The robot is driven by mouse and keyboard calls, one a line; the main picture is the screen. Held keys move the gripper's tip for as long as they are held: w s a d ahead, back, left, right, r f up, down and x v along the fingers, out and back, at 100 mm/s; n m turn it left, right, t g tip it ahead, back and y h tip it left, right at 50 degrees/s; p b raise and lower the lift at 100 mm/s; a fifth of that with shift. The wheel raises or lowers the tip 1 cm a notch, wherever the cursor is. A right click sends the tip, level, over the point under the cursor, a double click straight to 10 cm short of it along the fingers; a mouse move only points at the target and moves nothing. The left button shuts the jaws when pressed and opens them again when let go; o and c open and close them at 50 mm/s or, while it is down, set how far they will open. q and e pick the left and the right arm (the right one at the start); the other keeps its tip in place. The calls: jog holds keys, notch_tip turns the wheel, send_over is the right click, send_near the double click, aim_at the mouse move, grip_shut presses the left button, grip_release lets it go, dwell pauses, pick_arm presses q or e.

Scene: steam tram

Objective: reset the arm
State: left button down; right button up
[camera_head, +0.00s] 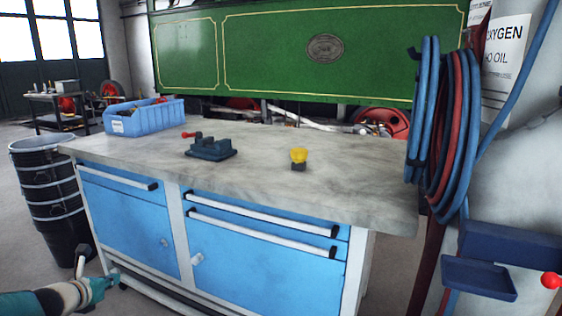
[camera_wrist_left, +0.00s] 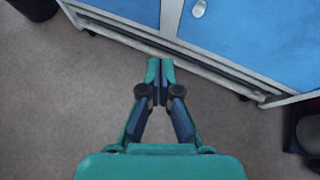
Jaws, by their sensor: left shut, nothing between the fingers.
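My left arm comes in at the lower left of the head view, low in front of the blue workbench. Its gripper (camera_head: 114,279) is beside the bench's lower left corner. In the left wrist view the same gripper (camera_wrist_left: 160,66) points toward the bench's bottom edge, above the grey floor. Its fingertips are together with nothing between them. My right gripper does not show in either view.
The workbench (camera_head: 265,250) carries a blue bin (camera_head: 145,117), a dark vise (camera_head: 210,149) and a yellow-topped object (camera_head: 299,157). Stacked black buckets (camera_head: 48,195) stand left of it. Hoses (camera_head: 432,130) hang at right. Floor in front is clear.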

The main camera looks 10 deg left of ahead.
pick_arm(q)
jog(key=w+d+r+m+h+p, duration=0.1)
jog(key=w+d+r+p, duration=0.25)
jog(key=d, duration=0.25)
jog(key=s+d+f+m+g+h+p, duration=0.1)
jog(key=d+m+g+h+p, duration=0.15)
jog(key=d+p, duration=0.55)
jog(key=s+d+f+m+g+h+p, duration=0.25)
jog(key=d+p, duration=0.25)
jog(key=d, duration=0.7)
jog(key=s+d+m+g+p, duration=0.2)
jog(key=s+d+m+p, duration=0.1)
jog(key=s+d+m, duration=0.3)
jog(key=s+d+f+m+g+p, duration=0.1)
jog(key=s+d+m+p, duration=0.3)
jog(key=s+m, duration=0.7)
jog(key=s+d+f+m+g+p, duration=0.1)
jog(key=s+d+m+g+p, duration=0.2)
jog(key=s+d+m, duration=0.4)
jog(key=s+m, duration=0.2)
jog(key=m, duration=0.3)
jog(key=shift+d+m+p, duration=0.4)
